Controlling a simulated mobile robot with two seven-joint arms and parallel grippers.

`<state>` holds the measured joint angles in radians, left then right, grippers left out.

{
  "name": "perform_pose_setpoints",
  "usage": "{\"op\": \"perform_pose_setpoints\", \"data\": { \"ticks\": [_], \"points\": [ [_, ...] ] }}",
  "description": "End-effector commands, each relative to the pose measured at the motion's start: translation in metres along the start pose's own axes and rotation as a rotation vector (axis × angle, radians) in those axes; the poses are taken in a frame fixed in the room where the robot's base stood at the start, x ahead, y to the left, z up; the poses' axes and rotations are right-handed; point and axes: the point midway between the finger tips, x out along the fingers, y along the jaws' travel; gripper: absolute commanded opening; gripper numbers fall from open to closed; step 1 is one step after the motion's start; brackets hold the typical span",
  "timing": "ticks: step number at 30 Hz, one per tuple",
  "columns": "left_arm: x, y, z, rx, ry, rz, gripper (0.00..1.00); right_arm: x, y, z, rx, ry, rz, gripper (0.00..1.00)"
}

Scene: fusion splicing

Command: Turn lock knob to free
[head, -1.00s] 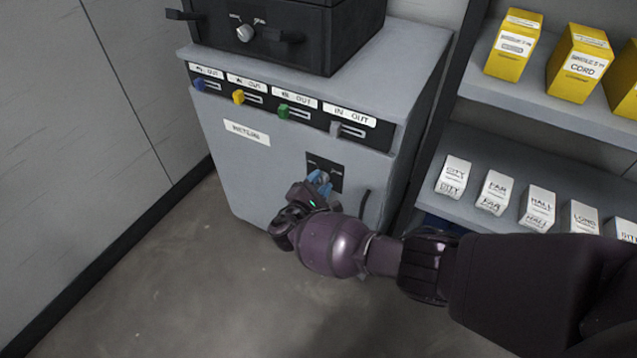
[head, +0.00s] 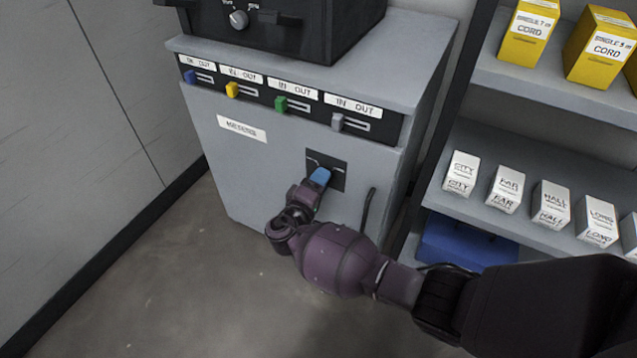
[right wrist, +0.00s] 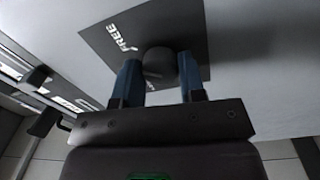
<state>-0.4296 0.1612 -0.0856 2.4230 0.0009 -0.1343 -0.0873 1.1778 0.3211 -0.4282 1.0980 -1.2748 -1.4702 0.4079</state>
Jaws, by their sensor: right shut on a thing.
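The lock knob (right wrist: 160,64) is a dark round knob on a dark square plate (right wrist: 105,38) with the word FREE on it. In the head view the plate (head: 338,180) is on the front of a grey cabinet, and the knob is hidden behind my gripper. My right gripper (head: 321,176) is at the plate. In the right wrist view its two blue fingers (right wrist: 160,75) stand on either side of the knob, shut on it. I cannot tell which way the knob points. My left gripper is not in view.
The grey cabinet (head: 240,185) has a dark strip of blue, yellow, green and grey sliders above the plate. A black box (head: 280,30) with its own knob stands on top. A dark handle (head: 368,210) is right of the plate. Shelves (head: 560,110) with yellow and white boxes stand at the right.

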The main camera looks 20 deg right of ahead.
Motion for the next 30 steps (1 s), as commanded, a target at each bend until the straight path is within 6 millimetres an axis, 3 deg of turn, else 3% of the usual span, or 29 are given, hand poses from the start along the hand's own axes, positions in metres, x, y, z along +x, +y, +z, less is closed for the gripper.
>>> {"op": "perform_pose_setpoints", "data": {
  "ticks": [10, 26, 27, 30],
  "points": [
    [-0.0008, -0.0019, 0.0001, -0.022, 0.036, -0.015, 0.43, -0.0007, -0.0018, 0.0001, 0.139, -0.004, -0.001, 0.14],
    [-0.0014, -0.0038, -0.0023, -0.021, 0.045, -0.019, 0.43, -0.0002, 0.0001, -0.0009, 0.165, -0.005, 0.001, 0.14],
    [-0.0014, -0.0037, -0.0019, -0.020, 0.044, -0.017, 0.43, -0.0003, 0.0002, -0.0009, 0.165, -0.005, 0.001, 0.39],
    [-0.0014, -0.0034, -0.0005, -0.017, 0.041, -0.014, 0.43, -0.0003, 0.0001, -0.0009, 0.165, -0.005, 0.001, 0.54]
  ]
}}
